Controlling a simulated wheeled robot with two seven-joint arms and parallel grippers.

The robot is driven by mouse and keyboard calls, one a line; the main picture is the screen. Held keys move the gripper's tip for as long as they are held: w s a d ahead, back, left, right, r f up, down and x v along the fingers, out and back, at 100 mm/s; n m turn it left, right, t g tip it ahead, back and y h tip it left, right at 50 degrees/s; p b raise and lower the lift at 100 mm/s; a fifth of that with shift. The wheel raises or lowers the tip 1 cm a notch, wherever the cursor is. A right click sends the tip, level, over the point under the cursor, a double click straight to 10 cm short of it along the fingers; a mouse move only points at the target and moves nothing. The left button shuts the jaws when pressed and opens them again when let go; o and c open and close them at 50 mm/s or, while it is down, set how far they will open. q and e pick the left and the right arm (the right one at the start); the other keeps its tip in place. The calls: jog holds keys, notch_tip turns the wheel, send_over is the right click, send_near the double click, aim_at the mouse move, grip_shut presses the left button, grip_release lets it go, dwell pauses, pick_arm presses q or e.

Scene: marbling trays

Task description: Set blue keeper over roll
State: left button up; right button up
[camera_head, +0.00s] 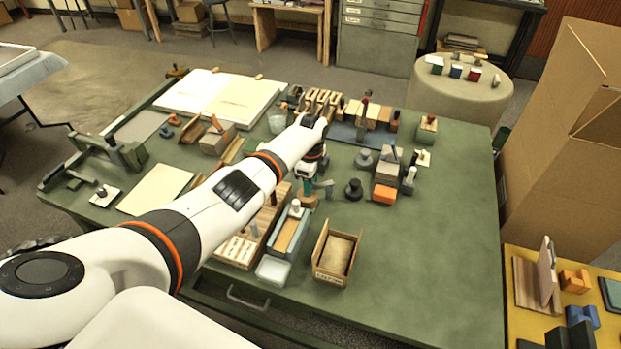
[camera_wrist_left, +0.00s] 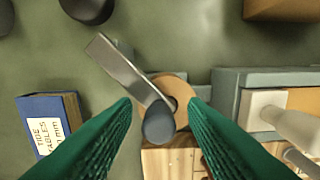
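My left gripper (camera_wrist_left: 160,103) points down at the table, its green fingers apart. It also shows at the end of my left arm in the head view (camera_head: 317,186). Between and just beyond the fingertips is a tan roll (camera_wrist_left: 180,88) with a dark centre hole. A grey flat bar (camera_wrist_left: 128,70) with a slate-coloured round end (camera_wrist_left: 158,123) lies across the roll's left side in the wrist view. I cannot tell whether the fingers touch either. No piece is clearly recognisable as the blue keeper. My right gripper is out of view.
A blue book (camera_wrist_left: 50,120) lies left of the roll in the wrist view, and a grey tray (camera_wrist_left: 228,88) stands on the right. The green table (camera_head: 430,250) is clear on the right.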

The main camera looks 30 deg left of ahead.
pick_arm(q)
notch_tip(320, 180, up, 12)
dwell(0.5)
jog(key=shift+f, duration=0.1)
